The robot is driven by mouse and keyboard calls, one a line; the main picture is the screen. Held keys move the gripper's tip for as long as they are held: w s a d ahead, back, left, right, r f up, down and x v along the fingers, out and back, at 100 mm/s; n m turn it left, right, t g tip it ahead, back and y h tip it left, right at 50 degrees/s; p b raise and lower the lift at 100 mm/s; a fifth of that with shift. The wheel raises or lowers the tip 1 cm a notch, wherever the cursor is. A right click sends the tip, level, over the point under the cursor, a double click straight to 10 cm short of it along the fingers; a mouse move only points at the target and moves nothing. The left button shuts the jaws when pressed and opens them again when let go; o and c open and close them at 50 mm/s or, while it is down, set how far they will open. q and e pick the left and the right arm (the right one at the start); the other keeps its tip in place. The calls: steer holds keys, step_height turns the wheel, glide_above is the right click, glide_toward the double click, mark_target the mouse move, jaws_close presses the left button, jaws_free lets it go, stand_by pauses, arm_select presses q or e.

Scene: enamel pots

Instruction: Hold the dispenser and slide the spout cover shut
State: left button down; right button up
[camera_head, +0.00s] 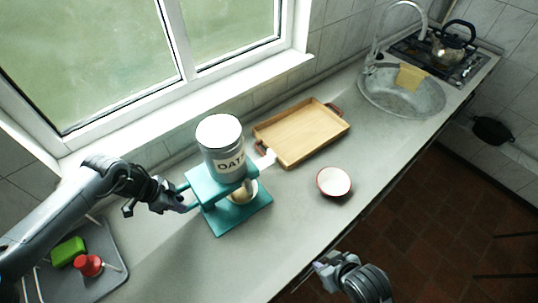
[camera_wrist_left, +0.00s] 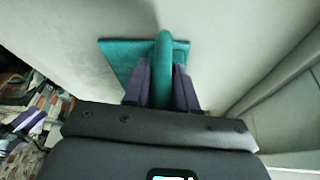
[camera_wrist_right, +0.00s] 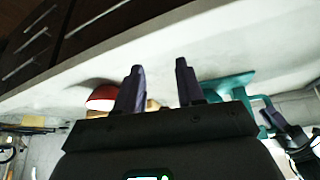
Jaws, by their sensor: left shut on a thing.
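The dispenser is a pale can marked "OAT" (camera_head: 222,148) on a teal stand with a flat base (camera_head: 228,220). A white tab (camera_head: 266,159) sticks out on its right side; I cannot tell whether it is the spout cover. A tan rounded thing (camera_head: 241,194) shows under the upper plate, partly hidden. My left gripper (camera_head: 187,205) is shut on the stand's teal handle, a bar (camera_wrist_left: 164,62) between its fingers in the left wrist view. My right gripper (camera_head: 320,266) is apart from the dispenser, near the counter's front edge. In the right wrist view (camera_wrist_right: 160,85) it is open and empty.
A wooden tray (camera_head: 302,132) lies behind and right of the dispenser. A red-rimmed white bowl (camera_head: 334,182) stands to its right. A grey mat (camera_head: 108,262) with a green sponge (camera_head: 68,251) and a red-topped item (camera_head: 88,265) is at left. The counter in front of the dispenser is clear.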

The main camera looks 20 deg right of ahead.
mark_target(276, 157)
steer(key=w+t, duration=0.1)
steer(key=w, duration=0.1)
steer(key=w+a+f+t+y, duration=0.1)
steer(key=w+t, duration=0.1)
steer(key=w, duration=0.1)
steer(key=w+a+f+t, duration=0.1)
steer(key=w, duration=0.1)
steer(key=shift+w+f+t, duration=0.1)
steer(key=shift+w+t, duration=0.2)
steer(key=w+t+y, duration=0.1)
steer(key=w, duration=0.2)
steer(key=w+t+y, duration=0.1)
steer(key=w+t, duration=0.1)
steer(key=w, duration=0.1)
steer(key=shift+w+a+n, duration=0.2)
steer(key=shift+n, duration=0.1)
steer(key=w+r+t, duration=0.1)
steer(key=w+r, duration=0.1)
steer(key=w, duration=0.5)
steer(key=w+r+n+t+y, duration=0.1)
steer(key=w+r, duration=0.1)
steer(key=w, duration=0.5)
steer(key=w+r+t+y, duration=0.1)
steer(key=w+r, duration=0.1)
steer(key=w, duration=0.5)
steer(key=shift+w+a+r+n+t, duration=0.15)
steer(key=shift+w+a+n+t, duration=0.15)
steer(key=shift+w+t, duration=0.1)
steer(key=shift+w+a, duration=0.2)
steer(key=shift+w, duration=0.4)
